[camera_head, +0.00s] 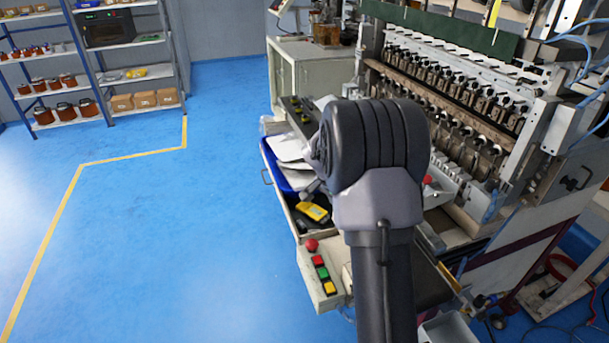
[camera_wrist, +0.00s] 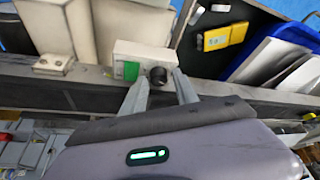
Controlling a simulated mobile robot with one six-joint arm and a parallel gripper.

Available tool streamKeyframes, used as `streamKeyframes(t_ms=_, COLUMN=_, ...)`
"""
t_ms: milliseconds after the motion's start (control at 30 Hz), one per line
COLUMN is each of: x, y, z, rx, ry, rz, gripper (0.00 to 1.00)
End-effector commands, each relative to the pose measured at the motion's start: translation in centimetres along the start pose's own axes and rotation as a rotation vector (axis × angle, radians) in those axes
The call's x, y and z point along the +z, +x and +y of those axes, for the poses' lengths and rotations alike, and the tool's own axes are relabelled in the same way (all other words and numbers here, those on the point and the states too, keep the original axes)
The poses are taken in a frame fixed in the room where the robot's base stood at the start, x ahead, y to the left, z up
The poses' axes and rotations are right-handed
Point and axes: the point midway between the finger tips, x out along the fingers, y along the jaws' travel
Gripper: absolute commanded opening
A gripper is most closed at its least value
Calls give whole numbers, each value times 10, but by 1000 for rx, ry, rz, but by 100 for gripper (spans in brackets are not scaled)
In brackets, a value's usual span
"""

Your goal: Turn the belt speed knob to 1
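A black round knob (camera_wrist: 158,76) sits on the face of a small pale box (camera_wrist: 142,56) in the wrist view. A green patch (camera_wrist: 131,71) is on the box face just left of the knob. My gripper (camera_wrist: 161,78) points at the knob, with one finger on each side of it. The fingers are apart, and the knob shows between their tips. I cannot tell whether either finger touches it. No number or pointer mark on the knob is readable. In the head view my arm hides the gripper, and I cannot make out the knob.
A grey rail (camera_wrist: 60,94) runs below the box in the wrist view. A yellow device (camera_wrist: 225,36) lies in an open drawer, beside a blue tray (camera_wrist: 283,38) with papers. In the head view, a button panel (camera_head: 320,277) stands at the front and blue floor (camera_head: 150,230) is clear at left.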

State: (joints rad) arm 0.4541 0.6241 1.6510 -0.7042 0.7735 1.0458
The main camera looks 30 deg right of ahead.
Motion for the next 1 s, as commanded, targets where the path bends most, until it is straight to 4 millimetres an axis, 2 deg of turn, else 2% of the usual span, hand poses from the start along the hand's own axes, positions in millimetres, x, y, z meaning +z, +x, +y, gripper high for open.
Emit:
streamKeyframes(t_ms=100, x=-2, y=-10, z=-3, rx=136, ry=300, rz=-8, gripper=45)
streamKeyframes(t_ms=333, x=-6, y=-10, z=-6, rx=346, ry=810, rz=-5, gripper=45)
streamKeyframes(t_ms=467, x=-7, y=-39, z=-19, rx=335, ry=804, rz=-4, gripper=45)
streamKeyframes(t_ms=933, x=-25, y=-165, z=-58, rx=333, ry=800, rz=-5, gripper=45)
streamKeyframes(t_ms=1000, x=-17, y=-180, z=-59, rx=307, ry=745, rz=-31, gripper=45)
